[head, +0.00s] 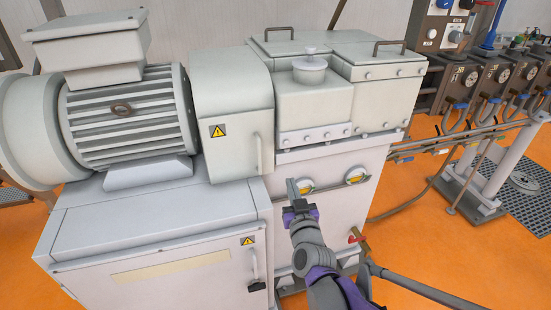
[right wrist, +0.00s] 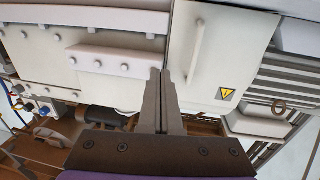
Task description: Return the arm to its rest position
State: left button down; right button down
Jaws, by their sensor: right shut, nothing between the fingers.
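My right gripper (head: 291,188) is in front of the lower part of the grey machine (head: 310,205) in the head view, its fingers pointing up and away from me. In the right wrist view its two fingers (right wrist: 163,75) are shut together with nothing between them. They point toward the machine's pale upper housing. Whether the fingertips touch the machine cannot be told. My right arm comes in from the bottom of the head view. My left gripper does not show in either view.
A large ribbed motor (head: 130,115) sits on a cabinet (head: 165,255) at the left. Two round sight glasses (head: 356,175) are close to the gripper. A pipe (head: 415,287) runs at the lower right. Gauges and hoses (head: 470,78) stand at the right, with open orange floor (head: 415,245) before them.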

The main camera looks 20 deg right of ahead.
jog(key=s+f+g+p, duration=0.1)
jog(key=s+g+p, duration=0.2)
jog(key=s, duration=0.6)
jog(key=s+f+g+y+p, duration=0.1)
jog(key=s+f+g+p, duration=0.1)
jog(key=s+g, duration=0.3)
jog(key=s+a+f+n+g+p, duration=0.1)
jog(key=s+g+p, duration=0.3)
jog(key=s, duration=0.9)
jog(key=shift+s+f+g+y, duration=0.3)
jog(key=shift+f+y, duration=0.1)
jog(key=shift+f, duration=0.2)
